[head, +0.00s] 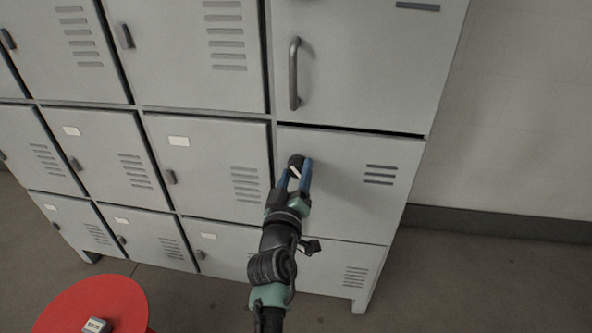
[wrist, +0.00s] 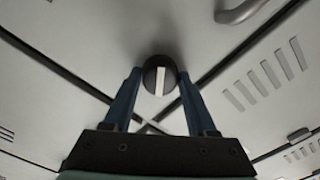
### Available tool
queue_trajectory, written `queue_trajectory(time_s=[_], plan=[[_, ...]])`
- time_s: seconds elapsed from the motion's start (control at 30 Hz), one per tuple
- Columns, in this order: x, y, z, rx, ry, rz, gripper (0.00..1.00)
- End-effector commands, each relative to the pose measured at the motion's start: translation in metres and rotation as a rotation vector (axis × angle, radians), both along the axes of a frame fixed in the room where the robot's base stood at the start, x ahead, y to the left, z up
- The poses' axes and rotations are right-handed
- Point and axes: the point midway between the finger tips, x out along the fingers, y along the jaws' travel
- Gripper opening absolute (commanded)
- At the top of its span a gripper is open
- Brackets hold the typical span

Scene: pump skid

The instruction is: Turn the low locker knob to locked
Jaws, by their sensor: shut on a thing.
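The low locker knob (head: 296,161) is a round black knob with a white pointer line, on the grey locker door (head: 345,205) below the door with the long handle. My gripper (head: 300,176) reaches it from below, with its blue fingers on either side of the knob. In the wrist view the knob (wrist: 160,77) sits between the two fingertips of my gripper (wrist: 160,82), which are shut on it. There the white line runs nearly straight up and down in the picture. In the head view the line looks tilted and is partly covered by the fingers.
A long bar handle (head: 294,74) stands out from the upper door, above the knob. More grey lockers with small latches (head: 125,36) fill the left. A red round top (head: 95,305) with a small block (head: 97,325) is at the lower left. Bare floor (head: 480,285) lies at right.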

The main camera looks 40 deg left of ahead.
Motion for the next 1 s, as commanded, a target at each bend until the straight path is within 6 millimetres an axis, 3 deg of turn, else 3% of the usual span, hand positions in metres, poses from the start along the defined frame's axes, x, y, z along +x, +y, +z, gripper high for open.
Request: queue_trajectory(time_s=[0.6,1.0], plan=[[0.0001,-0.0002,0.0008,-0.497,-0.303,0.000,0.02],[0.0002,-0.0002,0.0005,-0.731,-0.447,-0.001,0.02]])
